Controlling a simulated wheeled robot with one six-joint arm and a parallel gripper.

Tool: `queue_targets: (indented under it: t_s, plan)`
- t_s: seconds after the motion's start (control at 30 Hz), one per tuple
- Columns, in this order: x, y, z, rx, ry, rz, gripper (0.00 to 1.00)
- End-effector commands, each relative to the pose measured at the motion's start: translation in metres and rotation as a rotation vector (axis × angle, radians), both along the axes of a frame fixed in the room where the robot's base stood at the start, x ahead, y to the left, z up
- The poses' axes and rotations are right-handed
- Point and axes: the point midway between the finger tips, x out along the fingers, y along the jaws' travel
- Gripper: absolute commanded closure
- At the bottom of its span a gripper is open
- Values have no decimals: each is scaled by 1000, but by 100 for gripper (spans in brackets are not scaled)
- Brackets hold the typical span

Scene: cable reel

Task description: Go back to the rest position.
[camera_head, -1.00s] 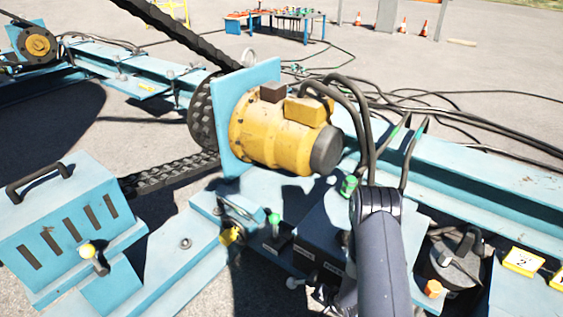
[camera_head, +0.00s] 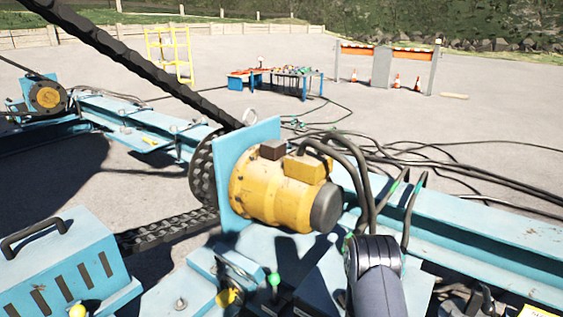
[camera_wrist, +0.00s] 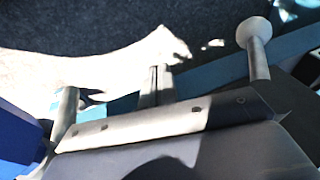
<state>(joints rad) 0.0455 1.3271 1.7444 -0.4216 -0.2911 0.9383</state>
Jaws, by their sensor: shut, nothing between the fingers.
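My arm (camera_head: 376,275) rises from the bottom edge of the head view, right of centre, its rounded grey joint in front of the blue frame. My gripper is not visible in the head view. In the wrist view my gripper (camera_wrist: 156,82) shows as two narrow fingers close together, with a thin dark line between them. Nothing shows between them. Grey ground in sun and shadow and a blue edge lie beyond the fingertips.
A yellow motor (camera_head: 280,195) stands on the blue frame (camera_head: 470,235), left of my arm. Black cables (camera_head: 372,165) arch close behind my arm. A slotted blue box (camera_head: 60,265) is at lower left. A worktable (camera_head: 290,80) stands far off on open ground.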

Motion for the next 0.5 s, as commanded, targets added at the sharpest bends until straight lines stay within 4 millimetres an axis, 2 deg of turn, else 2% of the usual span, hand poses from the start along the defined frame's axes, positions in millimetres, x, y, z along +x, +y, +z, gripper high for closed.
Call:
queue_targets:
  t_s: [0.5]
  plan:
    - [15, 18, -23, 202, -152, -3, 100]
